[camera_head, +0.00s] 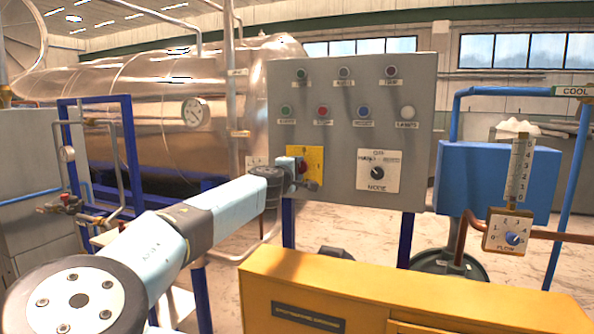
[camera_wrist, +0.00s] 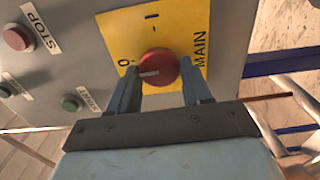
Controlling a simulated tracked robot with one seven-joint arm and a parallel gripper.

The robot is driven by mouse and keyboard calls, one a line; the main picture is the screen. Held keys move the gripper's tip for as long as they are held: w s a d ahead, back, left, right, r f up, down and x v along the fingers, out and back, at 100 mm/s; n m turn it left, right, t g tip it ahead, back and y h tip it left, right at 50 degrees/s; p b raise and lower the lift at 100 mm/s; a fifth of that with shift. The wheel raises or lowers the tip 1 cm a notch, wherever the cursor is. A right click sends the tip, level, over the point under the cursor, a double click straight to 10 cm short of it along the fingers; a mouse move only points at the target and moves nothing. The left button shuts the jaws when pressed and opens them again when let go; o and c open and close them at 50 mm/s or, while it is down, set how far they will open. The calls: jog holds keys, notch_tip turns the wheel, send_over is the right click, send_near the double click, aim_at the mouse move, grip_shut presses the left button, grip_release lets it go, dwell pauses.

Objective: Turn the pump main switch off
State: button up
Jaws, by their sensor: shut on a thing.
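The pump main switch is a red round knob (camera_wrist: 158,68) on a yellow plate (camera_wrist: 185,30) marked MAIN. In the wrist view a "0" is printed left of the knob and a "1"-like stroke above it. A white line on the knob lies towards its left side, roughly on the side of the "0". My gripper (camera_wrist: 160,84) is shut on the knob, one finger on each side. In the head view my gripper (camera_head: 300,174) is at the yellow plate (camera_head: 317,157) and partly hides the knob.
A red STOP button (camera_wrist: 18,37) and green buttons are left in the wrist view. A yellow cabinet (camera_head: 400,300) stands in front, a blue box with a flow gauge (camera_head: 515,230) right.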

jog(key=shift+a+f, duration=0.15)
jog(key=shift+a, duration=0.1)
jog(key=o, duration=1)
jog(key=shift+d, duration=0.15)
jog(key=shift+o, duration=0.2)
jog(key=v, duration=1.3)
jog(key=shift+s, duration=0.3)
